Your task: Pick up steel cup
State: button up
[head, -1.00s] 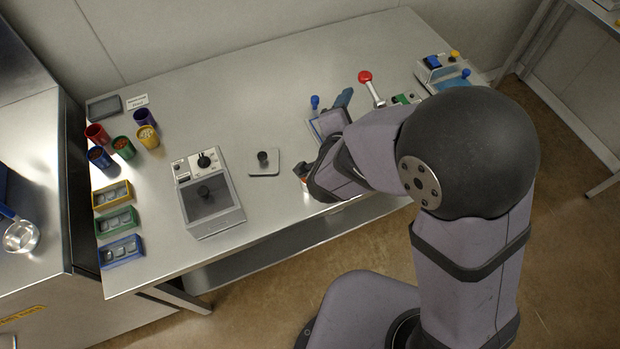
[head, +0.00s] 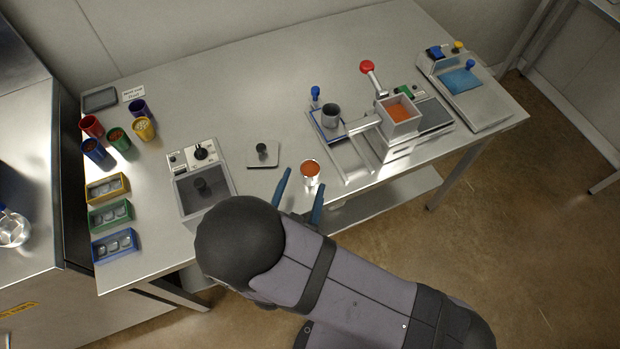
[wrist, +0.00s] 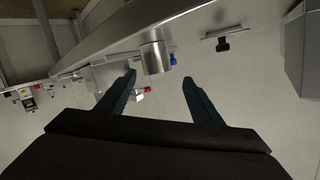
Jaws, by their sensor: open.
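The steel cup (head: 310,181) stands upright near the table's front edge, with orange-red contents at its top. It also shows in the wrist view (wrist: 155,58), inverted by the camera angle, just beyond the fingertips and roughly in line with the gap. My gripper (head: 303,179) is open and empty, its two blue fingers pointing at the cup from the front edge. In the wrist view my gripper (wrist: 160,77) has its fingers spread wide. Whether either finger touches the cup cannot be told.
Several coloured cups stand far left.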

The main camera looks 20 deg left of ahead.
aim_at(308, 181)
jog(key=f+n, duration=0.1)
jog(key=d+f+n+b, duration=0.1)
jog(key=n, duration=0.1)
jog(key=shift+s+f+n+y, duration=0.2)
jog(key=shift+f+n+y, duration=0.1)
jog(key=shift+f, duration=0.05)
jog(key=shift+s+f+n, duration=0.1)
jog(key=shift+f+n, duration=0.1)
jog(key=shift+n, duration=0.5)
jog(key=shift+p+x, duration=0.45)
jog(key=shift+x, duration=1.15)
jog(key=shift+p+x, duration=0.65)
jog(key=shift+x, duration=1.45)
jog(key=shift+a, duration=0.15)
jog(key=shift+c, duration=0.3)
jog(key=c, duration=1.1)
jog(key=shift+r, duration=0.3)
